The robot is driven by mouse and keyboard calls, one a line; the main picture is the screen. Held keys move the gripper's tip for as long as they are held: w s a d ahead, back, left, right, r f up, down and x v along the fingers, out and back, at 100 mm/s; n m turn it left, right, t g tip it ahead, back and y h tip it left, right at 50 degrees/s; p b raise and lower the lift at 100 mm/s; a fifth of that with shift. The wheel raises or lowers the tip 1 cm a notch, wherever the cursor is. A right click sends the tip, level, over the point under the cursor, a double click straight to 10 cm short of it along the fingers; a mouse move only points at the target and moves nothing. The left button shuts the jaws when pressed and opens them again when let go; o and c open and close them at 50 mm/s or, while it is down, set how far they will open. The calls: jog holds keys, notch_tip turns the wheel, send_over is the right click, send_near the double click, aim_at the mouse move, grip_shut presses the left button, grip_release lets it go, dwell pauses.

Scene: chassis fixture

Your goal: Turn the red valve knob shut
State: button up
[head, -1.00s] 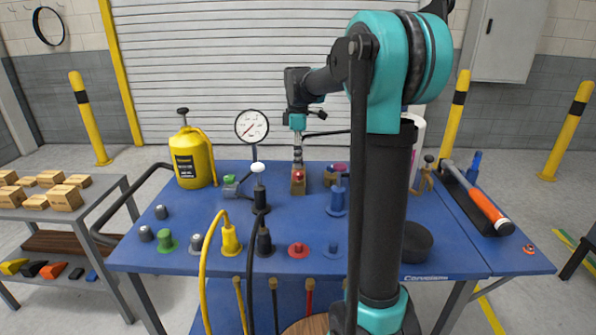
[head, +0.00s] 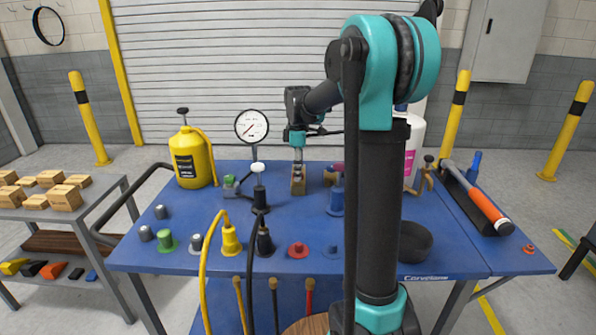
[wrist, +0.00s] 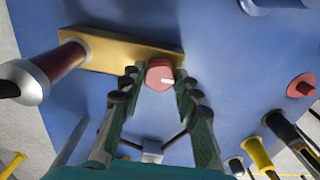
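The red valve knob (wrist: 160,75) is round with a white mark and sits on the side of a brass-coloured block (wrist: 105,50) in the wrist view. My gripper (wrist: 160,78) has one finger on each side of the knob, with the tips close to it. The fingers look open; I cannot tell whether either touches the knob. In the head view the block (head: 298,188) stands at the middle of the blue table, and my gripper (head: 298,170) is low over it, hiding the knob.
Several plugs and a yellow hose (head: 207,250) lie near the front. A red disc (head: 298,250) lies there too.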

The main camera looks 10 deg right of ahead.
jog(key=c, duration=0.4)
jog(key=shift+m, duration=0.4)
jog(key=m, duration=0.3)
jog(key=shift+m, duration=0.3)
jog(key=m, duration=0.4)
jog(key=shift+m, duration=0.3)
jog(key=m, duration=0.4)
jog(key=shift+m, duration=2.5)
